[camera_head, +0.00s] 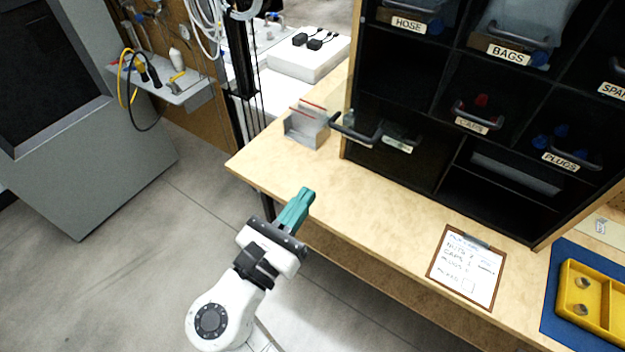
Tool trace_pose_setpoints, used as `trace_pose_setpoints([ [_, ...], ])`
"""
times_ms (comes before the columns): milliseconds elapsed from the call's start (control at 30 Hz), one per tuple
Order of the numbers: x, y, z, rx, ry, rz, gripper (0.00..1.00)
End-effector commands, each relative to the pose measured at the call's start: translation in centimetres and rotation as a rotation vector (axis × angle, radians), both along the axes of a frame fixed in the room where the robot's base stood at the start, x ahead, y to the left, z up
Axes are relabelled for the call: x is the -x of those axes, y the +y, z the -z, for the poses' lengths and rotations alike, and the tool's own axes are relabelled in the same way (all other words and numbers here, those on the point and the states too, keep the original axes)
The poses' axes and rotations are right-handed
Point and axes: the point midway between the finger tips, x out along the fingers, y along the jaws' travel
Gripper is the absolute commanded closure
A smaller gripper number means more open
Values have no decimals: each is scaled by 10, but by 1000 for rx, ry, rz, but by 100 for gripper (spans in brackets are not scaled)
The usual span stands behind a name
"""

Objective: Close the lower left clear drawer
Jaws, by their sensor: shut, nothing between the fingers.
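The lower left clear drawer (400,130) is in the bottom left opening of the black cabinet (440,170). Its dark handle (355,133) stands out in front of the cabinet, past its left side edge, so the drawer looks pulled out. The drawer's clear walls are hard to make out against the black, and its label is too small to read. My gripper (306,194) has teal fingers, shut and empty. It is over the front edge of the wooden bench, below and left of the drawer handle, and apart from it.
A grey holder with clear bags (307,128) stands on the bench left of the drawer. A clipboard (468,266) lies at the bench front, and a yellow tray (594,300) on a blue mat (556,285) is at right. Bench between my gripper and the cabinet is clear.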

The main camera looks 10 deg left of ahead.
Motion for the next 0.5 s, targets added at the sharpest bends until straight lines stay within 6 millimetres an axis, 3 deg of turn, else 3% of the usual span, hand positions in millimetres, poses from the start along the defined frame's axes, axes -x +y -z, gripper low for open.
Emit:
trace_pose_setpoints([
  [500,-91,-33,-20,-5,2,5,100],
])
